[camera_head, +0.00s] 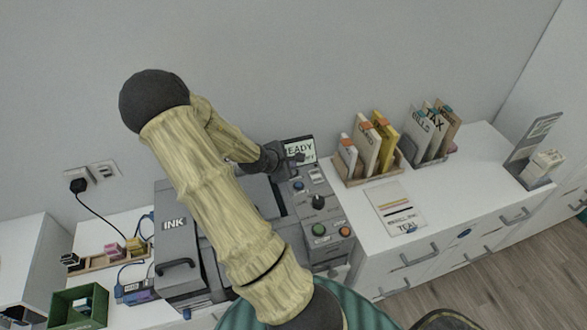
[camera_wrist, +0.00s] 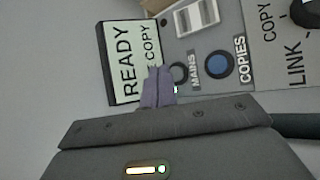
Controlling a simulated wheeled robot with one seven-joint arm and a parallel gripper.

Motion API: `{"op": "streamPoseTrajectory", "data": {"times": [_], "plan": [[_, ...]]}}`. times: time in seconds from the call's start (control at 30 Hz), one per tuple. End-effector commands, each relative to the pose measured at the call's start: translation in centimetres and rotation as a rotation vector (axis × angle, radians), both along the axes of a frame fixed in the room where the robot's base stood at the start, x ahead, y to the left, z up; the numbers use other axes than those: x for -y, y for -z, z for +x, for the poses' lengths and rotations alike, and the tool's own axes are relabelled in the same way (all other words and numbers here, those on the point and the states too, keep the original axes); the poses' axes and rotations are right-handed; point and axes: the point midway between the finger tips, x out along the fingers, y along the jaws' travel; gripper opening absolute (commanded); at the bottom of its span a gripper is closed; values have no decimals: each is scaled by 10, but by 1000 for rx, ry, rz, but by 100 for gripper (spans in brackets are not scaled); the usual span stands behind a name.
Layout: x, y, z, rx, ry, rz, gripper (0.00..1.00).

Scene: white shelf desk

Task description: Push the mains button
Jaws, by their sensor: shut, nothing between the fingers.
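The mains button (camera_wrist: 179,72) is a small dark round button beside the printed word MAINS in the wrist view. It sits on the grey control panel (camera_wrist: 270,75), next to the screen. My gripper (camera_wrist: 158,72) is shut and empty, its fingertips beside the button on the screen side. I cannot tell whether they touch the panel. A small green light shows beside the fingers. In the head view my gripper (camera_head: 300,157) is in front of the lit screen (camera_head: 299,149), at the top of the panel. I cannot make out the mains button there.
A blue button (camera_wrist: 218,64) labelled COPIES and a pale rocker switch (camera_wrist: 195,17) are close by. Lower on the panel are a black knob (camera_head: 317,202), a green button (camera_head: 319,229) and an orange button (camera_head: 344,231). File holders (camera_head: 369,179) stand to the right.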

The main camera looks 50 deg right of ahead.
Motion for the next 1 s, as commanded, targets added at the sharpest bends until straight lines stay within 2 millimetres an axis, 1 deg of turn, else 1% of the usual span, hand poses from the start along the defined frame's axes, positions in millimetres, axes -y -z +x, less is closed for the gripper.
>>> {"op": "streamPoseTrajectory", "data": {"times": [0.03, 0.6, 1.0], "plan": [[0, -9, 0, 0, 0, 0, 0], [0, -51, 0, -1, -1, 0, 0], [0, -51, 0, 0, 0, 0, 0]]}}
